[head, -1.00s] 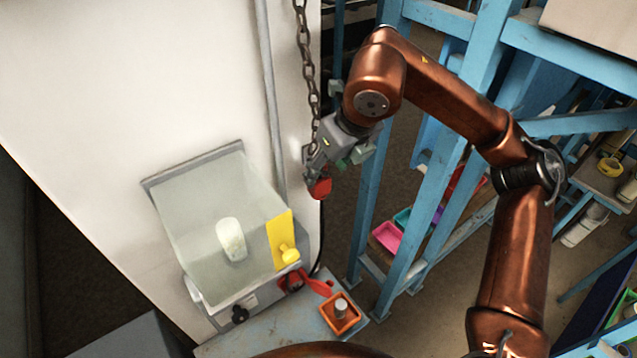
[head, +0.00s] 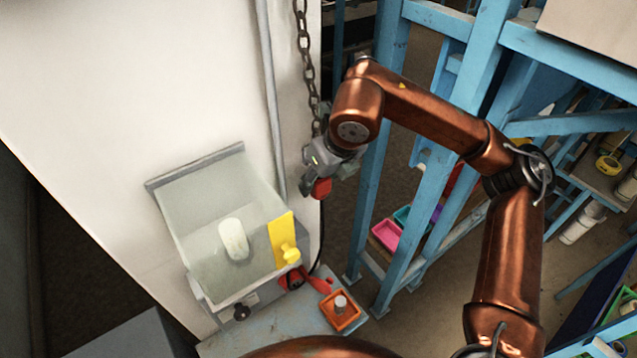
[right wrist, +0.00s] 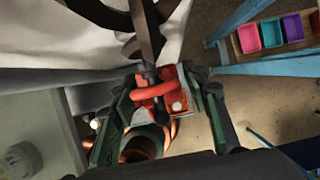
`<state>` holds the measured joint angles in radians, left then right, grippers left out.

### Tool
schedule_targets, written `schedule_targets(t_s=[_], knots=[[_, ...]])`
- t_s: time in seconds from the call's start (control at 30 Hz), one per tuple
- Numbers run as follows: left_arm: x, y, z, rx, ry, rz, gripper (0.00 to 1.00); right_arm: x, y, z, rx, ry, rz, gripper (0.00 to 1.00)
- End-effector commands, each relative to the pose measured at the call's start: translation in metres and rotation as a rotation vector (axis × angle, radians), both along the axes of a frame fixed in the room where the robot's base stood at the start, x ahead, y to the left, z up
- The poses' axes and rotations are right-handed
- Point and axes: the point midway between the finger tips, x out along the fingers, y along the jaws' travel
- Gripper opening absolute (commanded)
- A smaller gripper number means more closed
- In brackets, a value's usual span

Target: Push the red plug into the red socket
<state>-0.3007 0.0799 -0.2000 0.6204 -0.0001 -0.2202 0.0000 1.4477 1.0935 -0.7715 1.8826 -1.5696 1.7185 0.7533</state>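A red piece (head: 321,187) sits at the post edge below the chain, with a dark cable running down from it. I cannot tell whether it is the plug or the socket. My right gripper (head: 318,172) is at this piece. In the right wrist view the green fingers of the gripper (right wrist: 165,108) are well apart, with red parts (right wrist: 180,92) between them. Contact is not clear. A second red fitting (head: 293,279) with a dark centre is on the lower side of the grey box. My left gripper is not in view.
The clear-topped grey box (head: 222,305) has a yellow plate (head: 283,243). An orange tray (head: 340,311) and a red handle (head: 319,285) lie on the bench. The chain (head: 307,60) hangs beside the gripper. A blue rack (head: 403,230) stands close at right.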

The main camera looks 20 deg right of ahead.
Motion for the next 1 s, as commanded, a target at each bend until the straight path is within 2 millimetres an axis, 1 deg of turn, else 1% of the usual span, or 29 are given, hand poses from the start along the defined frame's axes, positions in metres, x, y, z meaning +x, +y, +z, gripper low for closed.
schedule_targets(t_s=[0.03, 0.43, 0.73, 0.9, 1.0], knots=[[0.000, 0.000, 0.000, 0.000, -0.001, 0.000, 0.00, 0.000, 0.000, 0.000, 0.000, 0.000, 0.000, 0.37], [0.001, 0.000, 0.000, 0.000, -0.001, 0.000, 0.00, 0.000, 0.000, 0.000, 0.000, 0.000, 0.000, 0.10], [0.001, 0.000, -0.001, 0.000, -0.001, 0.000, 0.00, 0.000, 0.000, 0.002, 0.001, -0.002, 0.000, 0.10], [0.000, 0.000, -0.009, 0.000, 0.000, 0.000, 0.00, 0.000, 0.000, 0.013, 0.002, -0.003, 0.000, 0.10], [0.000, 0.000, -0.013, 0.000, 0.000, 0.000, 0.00, -0.015, -0.006, 0.011, 0.001, -0.002, 0.000, 0.10]])
